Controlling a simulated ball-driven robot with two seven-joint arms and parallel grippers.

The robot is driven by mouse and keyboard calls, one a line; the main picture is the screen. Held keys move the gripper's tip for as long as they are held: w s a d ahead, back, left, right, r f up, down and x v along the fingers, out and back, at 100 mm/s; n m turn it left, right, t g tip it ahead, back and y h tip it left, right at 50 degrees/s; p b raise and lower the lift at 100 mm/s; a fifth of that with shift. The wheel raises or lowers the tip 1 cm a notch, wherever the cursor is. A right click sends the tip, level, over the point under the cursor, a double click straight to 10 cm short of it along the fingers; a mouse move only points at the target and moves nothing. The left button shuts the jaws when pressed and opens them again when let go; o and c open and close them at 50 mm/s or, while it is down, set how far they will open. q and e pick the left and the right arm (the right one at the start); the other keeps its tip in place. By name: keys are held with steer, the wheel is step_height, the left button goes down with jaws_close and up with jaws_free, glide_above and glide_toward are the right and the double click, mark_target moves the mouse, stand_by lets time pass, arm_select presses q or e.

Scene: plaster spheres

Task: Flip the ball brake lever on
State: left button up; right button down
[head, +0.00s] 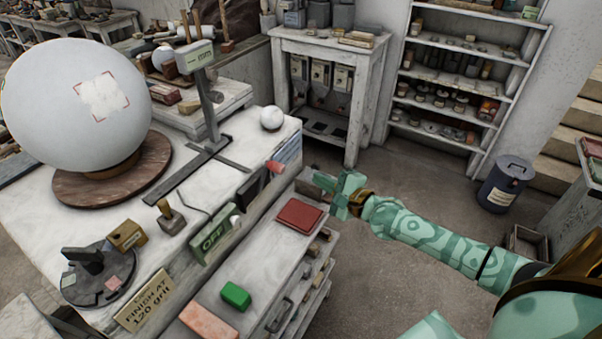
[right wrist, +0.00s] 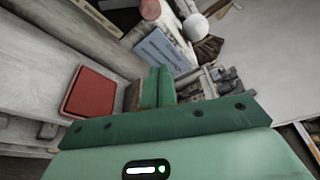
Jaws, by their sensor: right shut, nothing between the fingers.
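A lever with a pinkish-red handle (head: 275,167) sticks out from a dark plate at the bench's front edge, beside a pale blue label (head: 290,152). I take it for the brake lever. The handle's round end also shows at the top of the right wrist view (right wrist: 150,9). A green box (head: 212,234) reading OFF sits further along the edge. The large white sphere (head: 60,95) rests on a round wooden turntable (head: 75,190). My right gripper (head: 320,179) is shut and empty, to the right of the handle and apart from it. My left gripper is not in view.
A red box (head: 299,215) and a green block (head: 236,295) lie on the lower shelf in front of the bench. A small white ball (head: 271,118) sits at the bench's far corner. A dark bin (head: 507,184) stands at right.

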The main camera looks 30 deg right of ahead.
mark_target(284, 167)
steer(key=b+x, duration=0.3)
steer(key=x, duration=0.7)
steer(key=s+a+r+p, duration=0.1)
steer(key=p, duration=0.1)
steer(key=s+a+p, duration=0.1)
steer(key=a+p, duration=0.1)
steer(key=shift+s+r, duration=0.25)
steer(key=shift+r, duration=0.15)
steer(key=shift+r, duration=0.1)
steer(key=n+p, duration=0.1)
steer(key=s+a+r+n+t+p, duration=0.1)
steer(key=n, duration=0.1)
steer(key=shift+a+r, duration=0.3)
steer(key=shift+r, duration=0.05)
steer(key=s+a+n+t+y+b, duration=0.1)
steer(key=s+a+n+t+y, duration=0.1)
steer(key=a+n, duration=0.4)
steer(key=s+n, duration=0.1)
steer(key=n, duration=0.4)
steer(key=shift+s+r+n, duration=0.25)
steer(key=shift+s+n, duration=0.05)
